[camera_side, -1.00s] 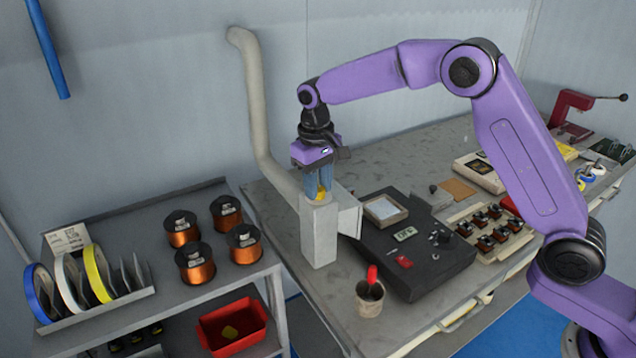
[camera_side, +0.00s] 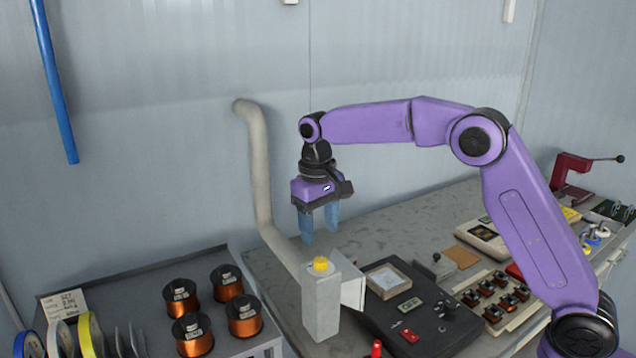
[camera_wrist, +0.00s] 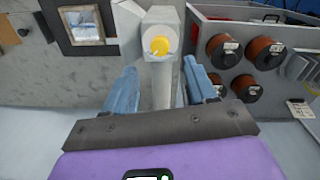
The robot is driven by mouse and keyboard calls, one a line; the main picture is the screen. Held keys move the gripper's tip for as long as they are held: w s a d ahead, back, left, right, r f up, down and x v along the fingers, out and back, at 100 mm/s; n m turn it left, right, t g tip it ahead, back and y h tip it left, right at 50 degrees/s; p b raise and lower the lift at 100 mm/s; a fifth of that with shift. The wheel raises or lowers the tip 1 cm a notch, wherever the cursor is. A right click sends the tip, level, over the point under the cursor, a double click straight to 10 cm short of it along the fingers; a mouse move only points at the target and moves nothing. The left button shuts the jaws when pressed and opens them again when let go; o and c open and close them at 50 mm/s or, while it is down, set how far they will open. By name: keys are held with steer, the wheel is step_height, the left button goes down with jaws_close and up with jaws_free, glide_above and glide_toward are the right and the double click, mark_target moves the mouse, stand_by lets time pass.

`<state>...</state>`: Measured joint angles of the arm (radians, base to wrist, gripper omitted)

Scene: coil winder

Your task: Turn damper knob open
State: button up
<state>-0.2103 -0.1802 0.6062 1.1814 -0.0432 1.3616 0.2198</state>
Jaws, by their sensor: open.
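The yellow damper knob (camera_side: 320,264) sits on a pale disc on top of the grey duct post (camera_side: 321,305). In the wrist view the knob (camera_wrist: 159,45) shows from above, ahead of and between my fingers, with a dark line across the pale disc beside it. My gripper (camera_side: 319,232) is open and empty, raised above the knob and apart from it, its blue fingertips pointing down. In the wrist view the open fingers of my gripper (camera_wrist: 162,85) stand either side of the post in the picture. Nothing hides the knob.
A bent grey duct pipe (camera_side: 262,185) rises behind the post, close to my gripper. A black winder console (camera_side: 428,325) and a parts tray (camera_side: 497,312) lie to the right. Copper wire spools (camera_side: 243,314) stand on the left shelf.

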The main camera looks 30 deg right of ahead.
step_height(320, 180, up, 10)
steer(key=shift+a, duration=0.2)
steer(key=shift+r, duration=0.15)
steer(key=shift+s, duration=0.1)
stand_by(0.5)
steer(key=s+d+f+n, duration=0.3)
steer(key=s+d+f, duration=0.1)
steer(key=s, duration=0.9)
steer(key=s+d+f+n, duration=0.4)
steer(key=s+d+f, duration=0.1)
steer(key=s, duration=0.8)
steer(key=s+d+f+n+y, duration=0.1)
steer(key=s+d+f+n, duration=0.2)
steer(key=s, duration=1)
step_height(320, 180, down, 3)
steer(key=shift+d+r+n, duration=0.2)
steer(key=shift+d+n, duration=0.1)
steer(key=shift+d, duration=0.9)
